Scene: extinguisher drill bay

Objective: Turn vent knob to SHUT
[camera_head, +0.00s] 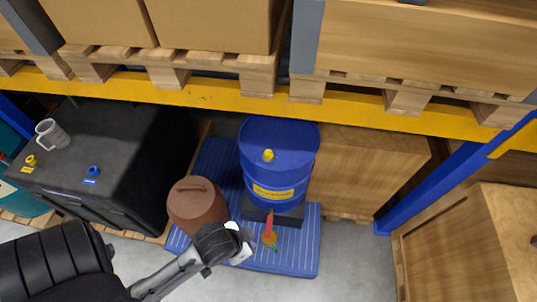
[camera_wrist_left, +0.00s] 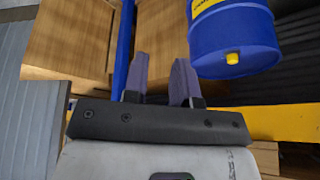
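The blue drum (camera_head: 279,160) stands upright on a dark block on the blue pallet, with a yellow knob (camera_head: 268,155) on its top. The drum (camera_wrist_left: 236,40) and the yellow knob (camera_wrist_left: 232,58) also show in the left wrist view. A blue knob (camera_head: 93,171) and another yellow knob (camera_head: 31,160) sit on the black cabinet; their labels are too small to read. I cannot tell which is the vent knob. My left gripper (camera_head: 243,245) is in front of the drum, apart from all knobs. In the wrist view its fingers (camera_wrist_left: 160,78) are apart and empty. My right gripper is not in view.
A brown lidded container (camera_head: 195,203) is beside my left gripper. A red, orange and green piece (camera_head: 269,232) is near the drum's foot. A yellow shelf beam (camera_head: 200,94) crosses above; a crate (camera_head: 460,245) stands right.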

